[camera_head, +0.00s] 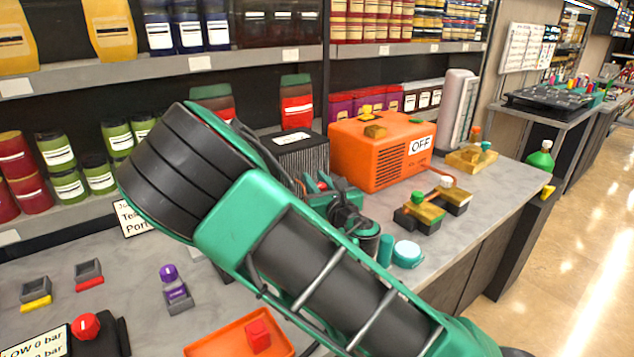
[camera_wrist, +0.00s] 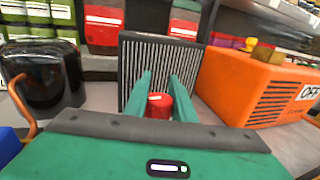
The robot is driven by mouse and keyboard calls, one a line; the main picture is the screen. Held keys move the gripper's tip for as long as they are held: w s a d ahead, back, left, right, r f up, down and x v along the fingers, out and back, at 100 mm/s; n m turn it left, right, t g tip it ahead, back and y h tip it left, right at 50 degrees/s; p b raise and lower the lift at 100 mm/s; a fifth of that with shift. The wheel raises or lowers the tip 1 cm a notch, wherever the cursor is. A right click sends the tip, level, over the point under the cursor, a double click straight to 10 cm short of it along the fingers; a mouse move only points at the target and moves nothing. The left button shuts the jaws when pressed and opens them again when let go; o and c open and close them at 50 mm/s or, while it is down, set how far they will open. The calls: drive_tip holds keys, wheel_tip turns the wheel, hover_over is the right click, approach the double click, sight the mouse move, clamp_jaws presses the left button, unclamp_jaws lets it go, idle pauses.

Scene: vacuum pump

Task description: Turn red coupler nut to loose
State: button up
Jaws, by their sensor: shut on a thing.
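The red coupler nut (camera_wrist: 158,106) stands in the middle of the wrist view, in front of the black finned block (camera_wrist: 165,70). My gripper (camera_wrist: 160,98) has one green finger on each side of the nut and is shut on it. The nut's lower part is hidden behind the gripper body. In the head view a small bit of red (camera_head: 322,184) shows by the gripper end, largely covered by my arm. I cannot tell how far the nut is turned. The orange pump (camera_head: 382,148) with an OFF sign stands just right of the finned block.
A black rounded vessel (camera_wrist: 45,75) with an orange hose stands left in the wrist view. Brass and black fittings (camera_head: 418,213) lie right of my arm. An orange tray (camera_head: 215,345), a purple knob (camera_head: 169,273) and a red knob (camera_head: 85,325) are at the front left. Shelves line the back.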

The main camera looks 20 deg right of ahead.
drive_tip(key=shift+a+n+y, duration=0.15)
drive_tip(key=shift+n+y, duration=0.35)
drive_tip(key=shift+y, duration=0.3)
drive_tip(key=o, duration=1.1)
drive_tip(key=shift+c, duration=0.2)
drive_tip(key=shift+a, duration=0.1)
